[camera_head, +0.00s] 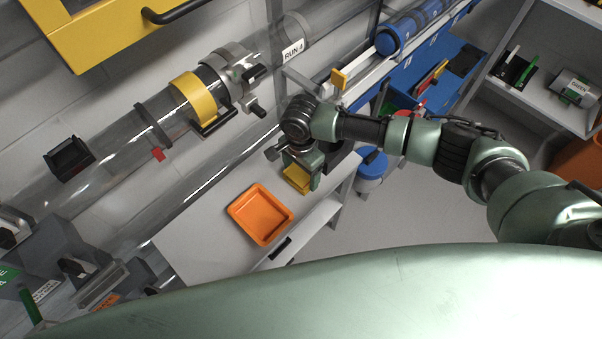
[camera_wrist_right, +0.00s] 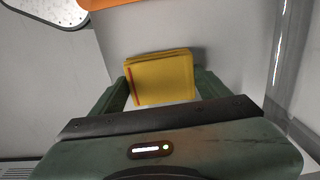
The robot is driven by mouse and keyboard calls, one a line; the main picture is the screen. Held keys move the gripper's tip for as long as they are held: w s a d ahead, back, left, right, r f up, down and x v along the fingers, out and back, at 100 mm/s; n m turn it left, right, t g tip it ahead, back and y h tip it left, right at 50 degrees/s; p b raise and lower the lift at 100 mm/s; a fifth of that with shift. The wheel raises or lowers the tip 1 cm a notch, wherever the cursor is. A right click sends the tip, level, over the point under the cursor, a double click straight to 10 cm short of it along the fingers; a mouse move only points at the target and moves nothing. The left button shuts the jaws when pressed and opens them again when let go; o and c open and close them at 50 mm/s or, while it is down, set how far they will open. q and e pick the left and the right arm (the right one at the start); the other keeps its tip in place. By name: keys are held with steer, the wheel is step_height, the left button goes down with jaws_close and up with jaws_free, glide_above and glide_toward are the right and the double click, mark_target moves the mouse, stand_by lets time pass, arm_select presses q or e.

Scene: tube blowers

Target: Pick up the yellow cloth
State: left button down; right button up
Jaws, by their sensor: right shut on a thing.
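The yellow cloth (camera_wrist_right: 161,80) is a folded, flat-looking pad with a thin red line near its left edge. In the right wrist view it sits between the two green fingers of my right gripper (camera_wrist_right: 160,92), which is shut on it. In the head view the cloth (camera_head: 297,178) shows partly at my right gripper (camera_head: 301,180), over the grey bench near its right end. The gripper hides part of the cloth, and I cannot tell whether the cloth touches the bench. My left gripper is not in view.
An orange tray (camera_head: 260,215) lies on the grey bench (camera_head: 195,245), left of my right gripper. A clear tube with a yellow band (camera_head: 193,97) runs behind the bench. A blue-lidded bin (camera_head: 371,163) stands right of it. Shelves (camera_head: 540,95) stand at the far right.

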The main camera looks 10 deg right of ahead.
mark_target(301, 174)
step_height(301, 174, up, 19)
steer(key=shift+p, duration=0.45)
